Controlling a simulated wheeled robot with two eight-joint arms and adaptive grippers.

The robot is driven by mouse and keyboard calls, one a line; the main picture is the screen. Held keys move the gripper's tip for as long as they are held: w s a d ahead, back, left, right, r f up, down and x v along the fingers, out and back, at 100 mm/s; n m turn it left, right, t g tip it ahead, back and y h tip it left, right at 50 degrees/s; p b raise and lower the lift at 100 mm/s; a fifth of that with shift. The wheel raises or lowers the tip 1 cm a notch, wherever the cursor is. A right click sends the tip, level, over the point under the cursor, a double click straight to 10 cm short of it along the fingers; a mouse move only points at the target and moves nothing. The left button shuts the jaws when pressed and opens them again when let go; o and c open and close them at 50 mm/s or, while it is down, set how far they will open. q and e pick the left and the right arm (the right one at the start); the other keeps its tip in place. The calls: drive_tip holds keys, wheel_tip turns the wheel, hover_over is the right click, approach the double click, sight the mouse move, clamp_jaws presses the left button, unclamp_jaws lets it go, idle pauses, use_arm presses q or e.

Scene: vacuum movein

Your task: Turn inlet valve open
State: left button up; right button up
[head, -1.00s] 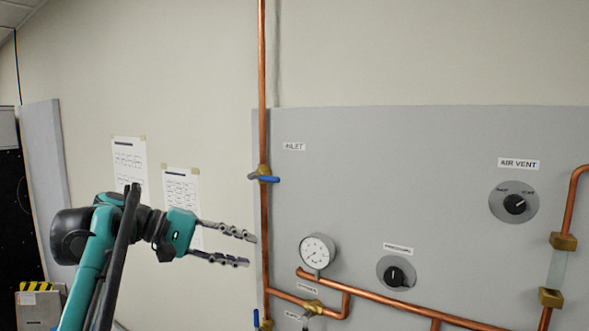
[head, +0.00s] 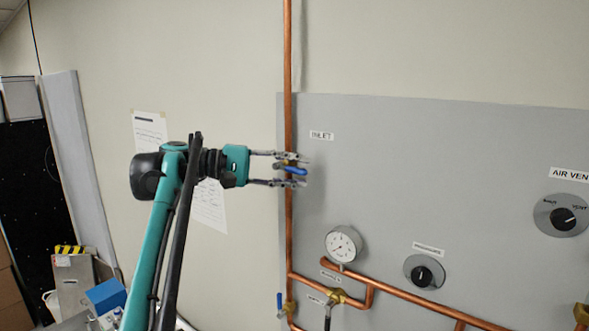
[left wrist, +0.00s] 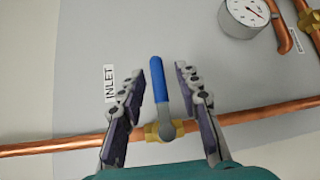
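The inlet valve has a blue lever handle (head: 295,170) on a brass body on the vertical copper pipe, just below the INLET label (head: 321,135). My left gripper (head: 304,173) is open, one finger above and one below the handle. In the left wrist view the blue handle (left wrist: 158,80) lies between the two fingers (left wrist: 160,90), with a gap on each side. The handle stands across the copper pipe, and its brass body (left wrist: 153,132) shows at the handle's base. My right gripper is not in view.
The grey panel (head: 440,150) carries a gauge (head: 343,244), a black knob (head: 424,272) and an air vent knob (head: 562,216). Another blue-handled valve (head: 280,303) is lower on the pipe. Papers hang on the wall at left.

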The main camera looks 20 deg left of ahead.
use_arm(q)
drive_tip(key=shift+s+d, duration=0.1)
drive_tip(key=shift+s, duration=0.05)
clamp_jaws()
